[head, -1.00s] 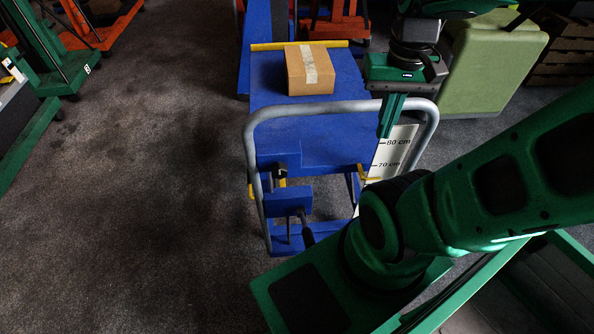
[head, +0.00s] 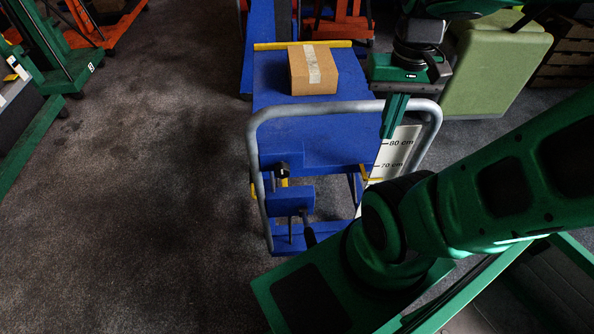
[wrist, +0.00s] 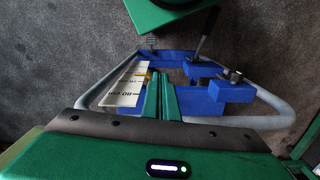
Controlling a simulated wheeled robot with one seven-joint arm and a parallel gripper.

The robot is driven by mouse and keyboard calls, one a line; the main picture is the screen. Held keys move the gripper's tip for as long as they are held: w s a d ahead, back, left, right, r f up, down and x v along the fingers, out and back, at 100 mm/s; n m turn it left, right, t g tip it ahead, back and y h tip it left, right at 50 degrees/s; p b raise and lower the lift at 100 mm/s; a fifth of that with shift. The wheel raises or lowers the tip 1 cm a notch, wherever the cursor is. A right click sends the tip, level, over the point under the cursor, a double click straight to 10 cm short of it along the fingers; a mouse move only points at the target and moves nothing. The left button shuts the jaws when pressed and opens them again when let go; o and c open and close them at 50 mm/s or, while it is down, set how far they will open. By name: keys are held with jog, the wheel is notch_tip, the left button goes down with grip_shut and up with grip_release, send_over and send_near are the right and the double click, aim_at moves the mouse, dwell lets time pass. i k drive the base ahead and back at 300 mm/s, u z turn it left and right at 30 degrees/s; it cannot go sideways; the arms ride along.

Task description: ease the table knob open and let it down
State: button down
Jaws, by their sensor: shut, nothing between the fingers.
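The blue lift table (head: 317,122) stands in front of me with a grey tubular push handle (head: 318,107) across its near end. A small dark knob (head: 282,170) sits on the blue bracket at the left of the handle frame; it also shows in the wrist view (wrist: 235,76). A height scale (head: 396,150) with 80 cm and 70 cm marks stands at the right of the frame; a yellow pointer (head: 370,175) is beside the 70 cm mark. My gripper (head: 388,136) points down by the scale, right of the knob and apart from it. Its fingers (wrist: 160,82) are together and empty.
A taped cardboard box (head: 313,69) rests on the table top before a yellow edge strip. A black-gripped lever (head: 308,232) rises below the knob. A green padded block (head: 492,65) stands at the back right.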

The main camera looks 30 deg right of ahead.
aim_at(281, 170)
jog(key=k, duration=0.5)
jog(key=z, duration=2.15)
jog(key=i, duration=0.4)
jog(key=u, duration=2)
